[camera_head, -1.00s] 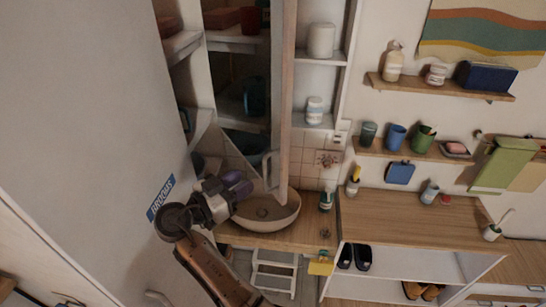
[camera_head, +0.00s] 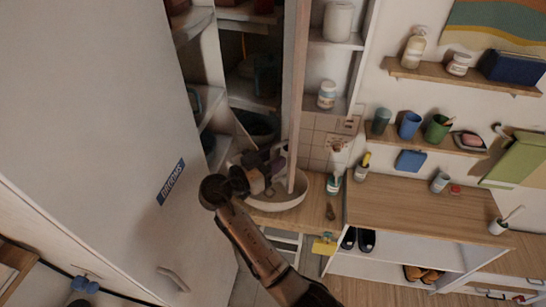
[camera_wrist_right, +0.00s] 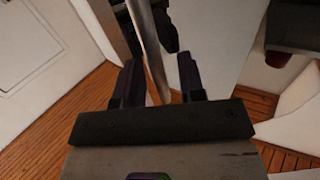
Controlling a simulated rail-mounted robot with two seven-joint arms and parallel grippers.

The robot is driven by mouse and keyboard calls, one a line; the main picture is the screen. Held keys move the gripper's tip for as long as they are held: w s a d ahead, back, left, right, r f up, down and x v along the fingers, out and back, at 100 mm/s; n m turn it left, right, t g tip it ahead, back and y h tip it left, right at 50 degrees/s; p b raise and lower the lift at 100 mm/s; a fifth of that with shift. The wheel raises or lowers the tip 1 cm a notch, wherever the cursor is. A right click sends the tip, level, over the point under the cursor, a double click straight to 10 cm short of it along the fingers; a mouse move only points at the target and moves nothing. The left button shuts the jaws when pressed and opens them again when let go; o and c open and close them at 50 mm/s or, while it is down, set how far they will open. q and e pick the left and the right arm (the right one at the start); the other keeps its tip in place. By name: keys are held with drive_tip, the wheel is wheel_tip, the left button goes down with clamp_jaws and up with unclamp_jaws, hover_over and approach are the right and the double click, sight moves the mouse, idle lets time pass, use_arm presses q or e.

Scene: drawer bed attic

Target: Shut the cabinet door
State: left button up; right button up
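The cabinet door (camera_head: 297,95) appears as a tall, narrow panel seen nearly edge-on. It stands open beside the dark shelves of the cabinet (camera_head: 250,102). My right gripper (camera_head: 276,166) is by the lower end of this panel, above the basin. In the right wrist view a thin pale panel edge (camera_wrist_right: 150,50) runs between the two fingers of my right gripper (camera_wrist_right: 160,82). The fingers are apart, with gaps visible beside the edge, so no firm grip shows. My left gripper is not in view.
A round basin (camera_head: 278,198) sits just below my right gripper. A large white panel with a blue label (camera_head: 120,130) fills the left. Wall shelves with bottles and cups (camera_head: 465,80) and a wooden counter (camera_head: 425,205) are at the right.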

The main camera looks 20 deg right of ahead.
clamp_jaws()
idle(0.3)
